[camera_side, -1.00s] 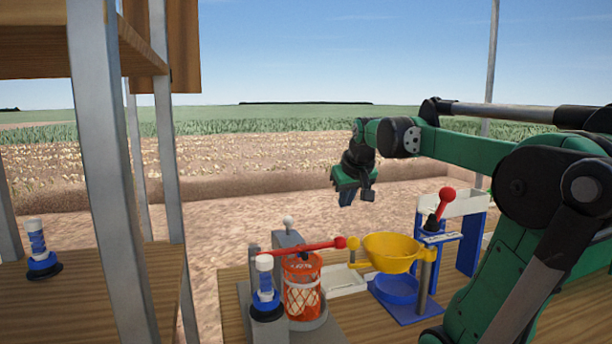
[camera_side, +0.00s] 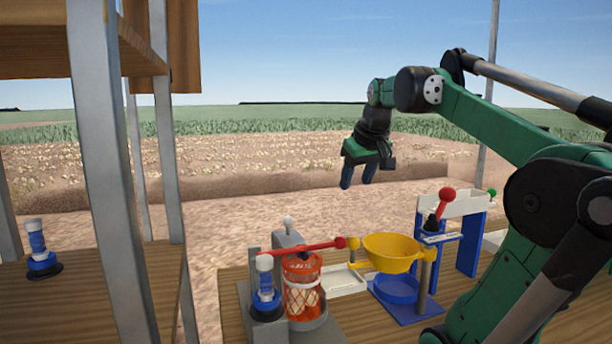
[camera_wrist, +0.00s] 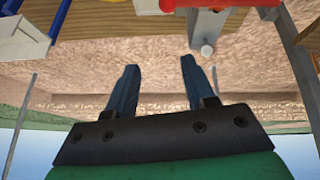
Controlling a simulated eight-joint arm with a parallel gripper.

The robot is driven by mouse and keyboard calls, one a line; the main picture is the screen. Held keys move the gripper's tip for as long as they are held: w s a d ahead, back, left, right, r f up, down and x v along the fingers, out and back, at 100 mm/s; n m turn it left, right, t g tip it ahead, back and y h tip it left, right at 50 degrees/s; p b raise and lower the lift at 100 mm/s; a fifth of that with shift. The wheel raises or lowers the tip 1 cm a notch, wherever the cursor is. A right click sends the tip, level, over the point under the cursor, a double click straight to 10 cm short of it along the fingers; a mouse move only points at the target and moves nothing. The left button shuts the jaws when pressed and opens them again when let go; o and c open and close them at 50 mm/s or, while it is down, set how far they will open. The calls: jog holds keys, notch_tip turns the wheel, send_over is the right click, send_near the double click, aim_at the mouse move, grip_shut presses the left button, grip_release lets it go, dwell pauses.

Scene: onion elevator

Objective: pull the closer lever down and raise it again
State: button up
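A red lever (camera_side: 305,246) with a red ball end lies nearly level above an orange netted basket (camera_side: 303,285); I take it for the closer lever. It runs from a grey post assembly (camera_side: 288,240) with a white ball on top. In the wrist view, part of the red lever shows at the top edge, and the post's white ball (camera_wrist: 207,50) shows below it. A second red-knobbed lever (camera_side: 447,194) stands tilted on the blue stand to the right. My gripper (camera_side: 357,178) hangs in the air above and beyond the table, touching nothing. Its fingers (camera_wrist: 159,66) are apart and empty.
A yellow bowl (camera_side: 391,252) on a post stands right of the basket, above a blue dish (camera_side: 396,289). White trays (camera_side: 345,279) sit behind. Shelf posts (camera_side: 105,160) rise farther left.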

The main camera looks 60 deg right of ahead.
jog(key=shift+o, duration=1)
jog(key=w+d+f+n+y, duration=0.1)
jog(key=d+f+n+y, duration=0.2)
jog(key=f+n+y, duration=0.2)
notch_tip(320, 180, down, 3)
jog(key=n, duration=0.3)
jog(key=shift+w+d+f+n+y, duration=0.2)
jog(key=shift+d+n+y, duration=0.1)
jog(key=shift+d+y, duration=0.1)
jog(key=shift+n, duration=0.5)
jog(key=shift+x, duration=3)
jog(key=shift+a, duration=0.1)
grip_shut()
